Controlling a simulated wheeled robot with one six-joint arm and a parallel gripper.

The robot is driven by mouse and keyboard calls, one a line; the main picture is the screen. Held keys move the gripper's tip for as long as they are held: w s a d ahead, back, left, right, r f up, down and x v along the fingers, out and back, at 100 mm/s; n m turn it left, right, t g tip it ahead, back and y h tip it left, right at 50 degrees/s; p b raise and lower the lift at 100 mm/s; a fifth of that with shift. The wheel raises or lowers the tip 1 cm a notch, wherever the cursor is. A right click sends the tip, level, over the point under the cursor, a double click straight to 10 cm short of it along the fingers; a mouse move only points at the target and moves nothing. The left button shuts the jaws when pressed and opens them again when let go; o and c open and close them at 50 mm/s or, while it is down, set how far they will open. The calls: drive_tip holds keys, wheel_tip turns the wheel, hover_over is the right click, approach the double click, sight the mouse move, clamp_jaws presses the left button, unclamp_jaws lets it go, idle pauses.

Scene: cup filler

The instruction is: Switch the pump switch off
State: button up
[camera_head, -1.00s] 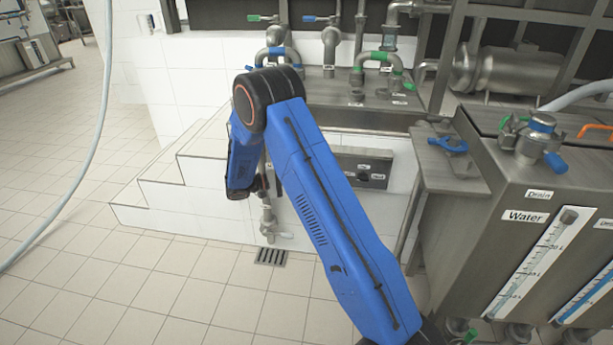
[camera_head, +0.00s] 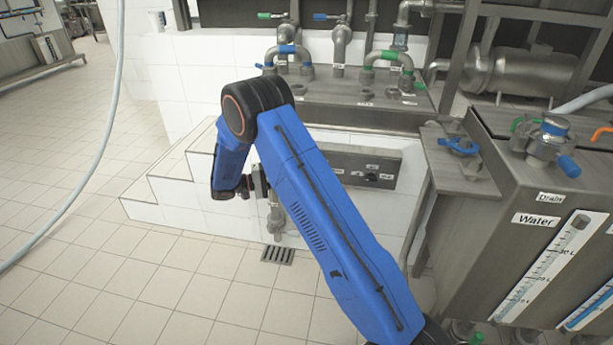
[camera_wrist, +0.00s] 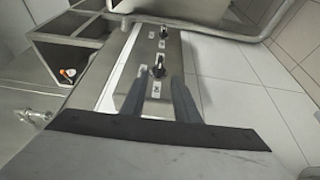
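A grey switch panel (camera_head: 385,168) is set in the low white-tiled wall, partly hidden behind my blue arm. It carries small dark switches (camera_head: 371,178) with white labels too small to read. In the wrist view, the panel (camera_wrist: 178,55) shows a near dark switch (camera_wrist: 158,69) and a farther one (camera_wrist: 164,33). I cannot tell which is the pump switch or how either is set. My gripper (camera_wrist: 159,80) is open and empty, its two dark fingers apart. In this view the near switch lies just beyond the gap between the fingertips; contact is not visible.
Pipes with blue and green valves (camera_head: 389,55) stand on the metal counter above the panel. A metal water tank (camera_head: 500,205) with a blue-handled valve stands at right. White steps (camera_head: 165,185) and a hose (camera_head: 112,130) are at left. The tiled floor in front is mostly clear.

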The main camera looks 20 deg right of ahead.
drive_tip(key=w+a, duration=0.2)
drive_tip(key=a, duration=0.7)
drive_tip(key=shift+a, duration=0.15)
drive_tip(key=shift+f, duration=0.1)
drive_tip(key=shift+s, duration=0.1)
drive_tip(key=s+d+r+y, duration=0.5)
drive_tip(key=s+r, duration=0.3)
drive_tip(key=s, duration=0.2)
drive_tip(key=s+d+r+y, duration=0.4)
drive_tip(key=s+d+r, duration=0.2)
drive_tip(key=s+r, duration=0.25)
drive_tip(key=s+a+r+n+t+y, duration=0.1)
drive_tip(key=s+t+y, duration=0.3)
drive_tip(key=s, duration=0.9)
drive_tip(key=s+a+r+n+t+y, duration=0.1)
drive_tip(key=s+t+y, duration=0.3)
drive_tip(key=s, duration=0.9)
drive_tip(key=shift+s+a+y, duration=0.3)
drive_tip(key=shift+a+y, duration=0.1)
drive_tip(key=shift+a, duration=0.15)
